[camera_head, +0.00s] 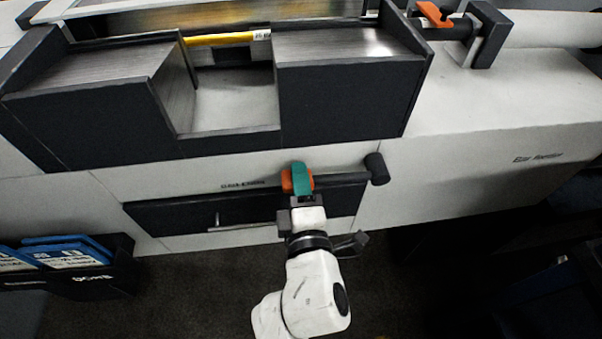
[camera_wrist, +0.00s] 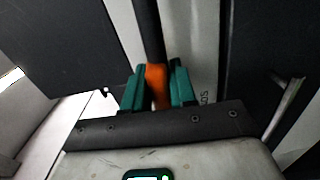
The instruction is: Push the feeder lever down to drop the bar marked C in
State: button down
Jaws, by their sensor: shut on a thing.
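The lever (camera_head: 345,178) is a dark rod with an orange grip (camera_head: 287,181), on the front of the pale machine, running to a dark round hub at its right end. My gripper (camera_head: 303,180), with teal fingers, is shut on the orange grip. The wrist view shows the orange grip (camera_wrist: 156,85) between the two teal fingers, with the dark rod (camera_wrist: 150,35) running away from it. A yellow bar (camera_head: 220,39) lies across the back of the gap in the dark feeder housing (camera_head: 340,105). Its small tag (camera_head: 261,35) is too small to read.
Below the lever is a dark drawer front (camera_head: 165,217) with a metal handle (camera_head: 238,227). A dark box with blue folders (camera_head: 68,250) stands at lower left. An orange clamp lever (camera_head: 435,14) sits at upper right. The pale top (camera_head: 500,95) at right is clear.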

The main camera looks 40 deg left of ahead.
jog(key=shift+w+d+f+n+b, duration=0.1)
jog(key=shift+f+n+b, duration=0.3)
jog(key=shift+f+n, duration=0.65)
jog(key=shift+w+d+f+n+b, duration=0.1)
jog(key=shift+f+n+b, duration=0.45)
jog(key=shift+f, duration=0.75)
jog(key=c, duration=1)
grip_release()
jog(key=v, duration=1)
jog(key=shift+s+d+p, duration=0.25)
jog(key=shift+s+p, duration=0.05)
jog(key=shift+p, duration=0.05)
